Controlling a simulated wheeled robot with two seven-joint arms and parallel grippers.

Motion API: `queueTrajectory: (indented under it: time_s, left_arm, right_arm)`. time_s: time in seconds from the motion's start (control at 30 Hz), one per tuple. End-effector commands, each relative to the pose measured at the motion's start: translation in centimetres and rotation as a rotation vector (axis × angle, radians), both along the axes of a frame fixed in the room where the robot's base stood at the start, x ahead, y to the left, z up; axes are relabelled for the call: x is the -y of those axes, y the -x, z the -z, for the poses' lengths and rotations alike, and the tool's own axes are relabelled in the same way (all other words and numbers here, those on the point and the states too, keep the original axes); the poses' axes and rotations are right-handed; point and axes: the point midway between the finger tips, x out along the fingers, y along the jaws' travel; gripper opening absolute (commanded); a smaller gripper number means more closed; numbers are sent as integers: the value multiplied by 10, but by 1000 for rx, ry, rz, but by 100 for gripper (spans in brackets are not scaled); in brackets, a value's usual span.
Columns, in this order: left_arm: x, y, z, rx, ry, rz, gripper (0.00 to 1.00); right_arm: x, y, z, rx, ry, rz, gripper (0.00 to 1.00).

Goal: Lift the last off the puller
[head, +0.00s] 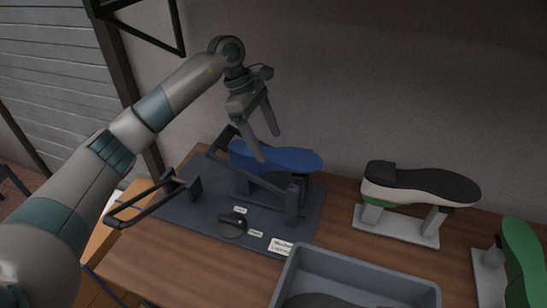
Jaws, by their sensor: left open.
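A blue last (284,157) sits on the puller (246,181), a dark frame with a lever handle on a dark base plate. The sole side of the last faces up. My left gripper (268,147) is just above the left end of the blue last, pointing down with its fingers apart. One finger overlaps the last in the picture; I cannot tell whether it touches. My right gripper is not in view.
A grey bin (361,272) stands at the front with something dark inside. A shoe with a black sole (421,184) rests on a grey stand at right, and a green last (522,262) stands at the right edge. A dark round knob (232,225) with small labels is on the base plate. The wall is close behind.

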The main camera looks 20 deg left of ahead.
Motion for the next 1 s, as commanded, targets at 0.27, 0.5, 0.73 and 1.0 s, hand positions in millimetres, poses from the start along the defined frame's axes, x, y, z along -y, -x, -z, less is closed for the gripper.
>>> queueTrajectory:
  time_s: [0.27,0.5,0.73,1.0]
  left_arm:
    - [12,0,24,-1,1,-1,77]
    - [13,0,30,1,0,0,77]
    - [13,0,29,1,0,0,77]
    - [12,0,29,1,0,0,29]
  right_arm:
    - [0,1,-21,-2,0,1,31]
    - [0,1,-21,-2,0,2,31]
    - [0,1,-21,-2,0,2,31]
    - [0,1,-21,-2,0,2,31]
